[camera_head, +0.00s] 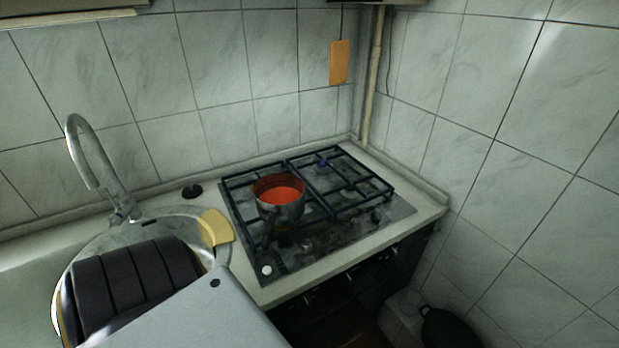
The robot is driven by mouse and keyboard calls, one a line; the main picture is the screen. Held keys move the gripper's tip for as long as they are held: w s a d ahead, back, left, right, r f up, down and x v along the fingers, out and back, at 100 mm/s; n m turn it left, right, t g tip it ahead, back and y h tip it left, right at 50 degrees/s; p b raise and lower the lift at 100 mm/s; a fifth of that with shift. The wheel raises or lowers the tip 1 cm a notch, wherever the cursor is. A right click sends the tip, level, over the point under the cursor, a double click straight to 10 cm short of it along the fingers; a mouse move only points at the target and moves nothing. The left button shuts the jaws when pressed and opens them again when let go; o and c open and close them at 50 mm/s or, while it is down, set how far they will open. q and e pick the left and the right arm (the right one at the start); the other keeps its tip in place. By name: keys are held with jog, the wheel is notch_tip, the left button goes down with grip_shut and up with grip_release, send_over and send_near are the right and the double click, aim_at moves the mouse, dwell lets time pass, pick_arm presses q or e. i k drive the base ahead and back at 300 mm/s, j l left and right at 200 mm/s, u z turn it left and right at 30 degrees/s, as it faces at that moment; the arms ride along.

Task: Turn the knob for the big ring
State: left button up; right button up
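The gas hob (400,208) is set into the counter near the corner, with black grates over its rings. An enamel pot (283,213), orange-red inside, stands on the left part of the grates. A small white round spot (267,270) shows at the hob's front left corner, with small dark shapes beside it. I cannot tell for certain which shape is the knob for the big ring, nor how it is turned. Neither of my grippers is recognisable in the head view.
A sink with a grey tap (92,165) is at left, partly covered by a dark ribbed object (135,280). A yellow piece (216,227) lies at its rim. A grey panel (185,315) blocks the lower foreground. An orange board (339,62) hangs on the wall.

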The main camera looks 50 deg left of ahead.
aim_at(331, 238)
jog(key=u, duration=1.3)
jog(key=i+l+u, duration=0.1)
jog(key=l+u, duration=0.15)
jog(key=l, duration=0.15)
jog(key=l+u, duration=0.3)
jog(key=l, duration=0.15)
jog(key=i, duration=0.05)
